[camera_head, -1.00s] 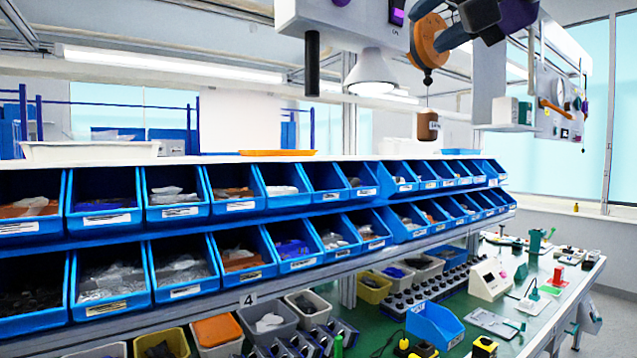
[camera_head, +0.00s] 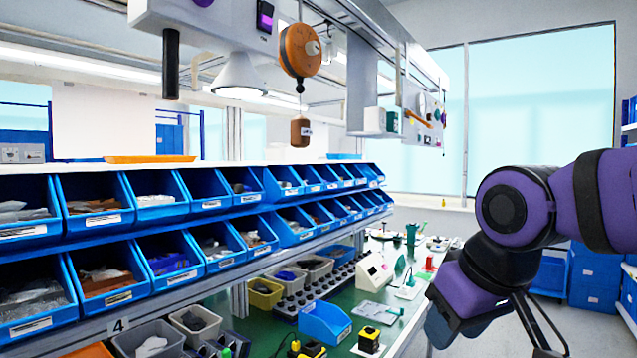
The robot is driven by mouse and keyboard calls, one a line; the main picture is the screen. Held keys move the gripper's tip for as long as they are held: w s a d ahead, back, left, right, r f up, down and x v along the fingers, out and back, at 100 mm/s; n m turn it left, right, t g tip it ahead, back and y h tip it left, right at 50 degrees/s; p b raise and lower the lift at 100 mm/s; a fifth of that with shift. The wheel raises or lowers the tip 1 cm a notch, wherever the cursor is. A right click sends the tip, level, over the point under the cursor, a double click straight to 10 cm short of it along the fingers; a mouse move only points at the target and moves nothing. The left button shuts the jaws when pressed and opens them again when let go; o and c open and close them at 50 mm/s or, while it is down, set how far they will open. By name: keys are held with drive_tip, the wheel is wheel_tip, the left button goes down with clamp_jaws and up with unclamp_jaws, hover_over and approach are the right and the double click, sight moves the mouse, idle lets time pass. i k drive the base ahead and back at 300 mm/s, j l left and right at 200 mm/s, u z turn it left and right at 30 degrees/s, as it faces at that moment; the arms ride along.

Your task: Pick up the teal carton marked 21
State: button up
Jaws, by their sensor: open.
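I see no teal carton marked 21 in the head view. My purple and black arm reaches in from the right edge. My gripper (camera_head: 541,328) shows only in part at the lower right, as thin black parts beside the wrist. It is open, and I see nothing held in it. Its lower end is cut off by the bottom of the picture.
Two rows of blue bins (camera_head: 205,248) stand on a rack at the left. A green workbench (camera_head: 345,296) below holds a loose blue bin (camera_head: 325,322) and yellow-black tools. A brown hanging tool (camera_head: 300,131) is overhead. Blue cabinets (camera_head: 594,278) stand at the far right.

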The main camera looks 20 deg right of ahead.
sight(392, 117)
drive_tip(key=i+l+u, duration=0.15)
drive_tip(key=l, duration=2.1)
drive_tip(key=k, duration=0.1)
